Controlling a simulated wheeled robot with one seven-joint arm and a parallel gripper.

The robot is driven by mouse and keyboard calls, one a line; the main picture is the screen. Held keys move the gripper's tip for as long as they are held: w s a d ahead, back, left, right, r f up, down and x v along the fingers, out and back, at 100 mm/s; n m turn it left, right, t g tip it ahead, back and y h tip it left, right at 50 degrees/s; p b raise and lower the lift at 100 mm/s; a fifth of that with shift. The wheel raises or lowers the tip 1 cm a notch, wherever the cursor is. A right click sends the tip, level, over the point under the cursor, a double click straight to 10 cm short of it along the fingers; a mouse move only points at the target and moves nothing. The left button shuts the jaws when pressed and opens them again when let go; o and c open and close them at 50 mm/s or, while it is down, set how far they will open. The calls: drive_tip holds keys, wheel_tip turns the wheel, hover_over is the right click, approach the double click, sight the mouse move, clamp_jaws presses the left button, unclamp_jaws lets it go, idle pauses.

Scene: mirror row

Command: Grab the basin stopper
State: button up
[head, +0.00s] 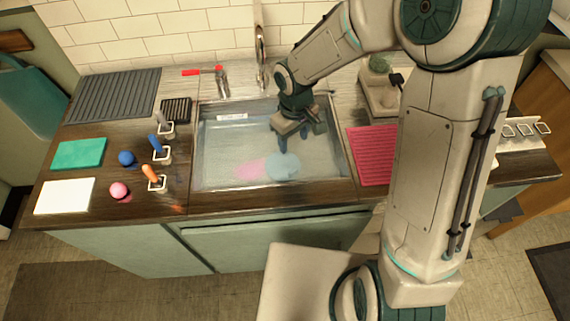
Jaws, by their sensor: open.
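The sink basin (220,140) is set in the counter and looks filled with clear water. My gripper (295,138) points down over the back right part of the basin, with its fingers apart and nothing seen between them. Whether the fingertips touch the water cannot be told. I cannot make out the basin stopper; it may be hidden under my gripper or the water. A pale blue round shape (283,167) and a pink flat shape (250,169) lie in the front part of the basin, in front of my gripper.
A tap (261,50) and a red-handled lever (203,71) stand behind the basin. Left are a dark ribbed mat (115,95), brushes in holders (160,153), a blue ball (127,158) and a pink ball (118,190). A red ribbed mat (371,155) lies right.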

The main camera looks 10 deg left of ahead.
approach(292, 167)
drive_tip(key=shift+s+d+f, duration=0.1)
drive_tip(key=shift+s+f, duration=0.15)
drive_tip(key=shift+s, duration=0.3)
drive_tip(key=shift+s+d+f, duration=0.1)
drive_tip(key=shift+s+f, duration=0.1)
drive_tip(key=shift+s, duration=0.3)
drive_tip(key=shift+s+f+p, duration=0.15)
drive_tip(key=shift+f+p, duration=0.05)
drive_tip(key=shift+f, duration=1.1)
drive_tip(key=shift+s+f+p, duration=0.15)
drive_tip(key=shift+f, duration=1.15)
drive_tip(key=shift+c, duration=0.3)
drive_tip(key=c, duration=1)
